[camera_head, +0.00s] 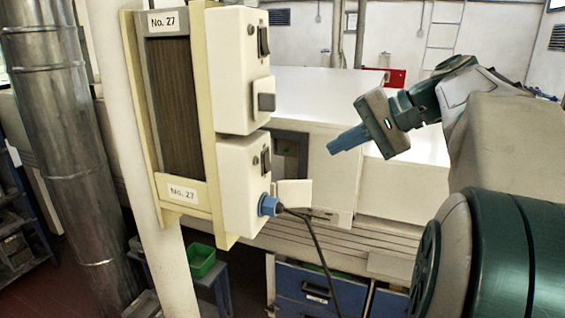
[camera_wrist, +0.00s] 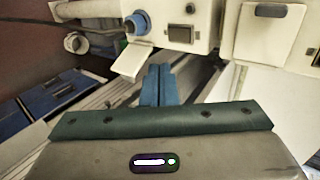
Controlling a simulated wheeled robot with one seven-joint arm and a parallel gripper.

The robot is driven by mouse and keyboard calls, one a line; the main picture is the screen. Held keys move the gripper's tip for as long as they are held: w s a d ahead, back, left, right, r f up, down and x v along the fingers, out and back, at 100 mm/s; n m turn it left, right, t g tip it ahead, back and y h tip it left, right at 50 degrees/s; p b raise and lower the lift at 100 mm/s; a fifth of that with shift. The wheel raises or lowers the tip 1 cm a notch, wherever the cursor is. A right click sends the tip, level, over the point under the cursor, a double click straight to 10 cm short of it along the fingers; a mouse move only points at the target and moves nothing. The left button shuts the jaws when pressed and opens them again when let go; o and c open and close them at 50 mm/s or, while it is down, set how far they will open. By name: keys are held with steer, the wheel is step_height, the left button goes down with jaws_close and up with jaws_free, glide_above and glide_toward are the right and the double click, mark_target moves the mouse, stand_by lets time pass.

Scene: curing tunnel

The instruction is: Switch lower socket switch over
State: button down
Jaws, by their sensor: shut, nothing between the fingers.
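The lower socket box (camera_head: 246,180) is white, on a cream board with a wood-brown panel. Its dark switch (camera_head: 265,160) sits above a blue plug (camera_head: 268,205) with a black cable. A white flap (camera_head: 294,192) stands open beside the plug. In the wrist view the dark switch (camera_wrist: 181,33) is right of the blue plug (camera_wrist: 137,23), and the flap (camera_wrist: 133,62) hangs below. The rocker's position is too small to tell. My gripper (camera_head: 332,148) is shut and empty, its blue fingers (camera_wrist: 158,72) pointing toward the boxes, apart from the switch, to its right in the head view.
The upper socket box (camera_head: 232,70) has its own dark switch (camera_head: 263,41) and a closed lid with a grey catch (camera_head: 266,102). The cable hangs below the lower box. A shiny metal duct (camera_head: 65,130) stands at left. Blue drawers (camera_head: 306,288) are below. Space between gripper and boxes looks clear.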

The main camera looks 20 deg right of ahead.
glide_toward(269, 169)
step_height(269, 169, down, 3)
steer(key=shift+w+a+f+p, duration=0.2)
steer(key=shift+w+a+p, duration=0.35)
steer(key=shift+w+a, duration=0.35)
steer(key=shift+w+a+f+p, duration=0.2)
steer(key=shift+w+a+p, duration=0.4)
steer(key=shift+a, duration=0.55)
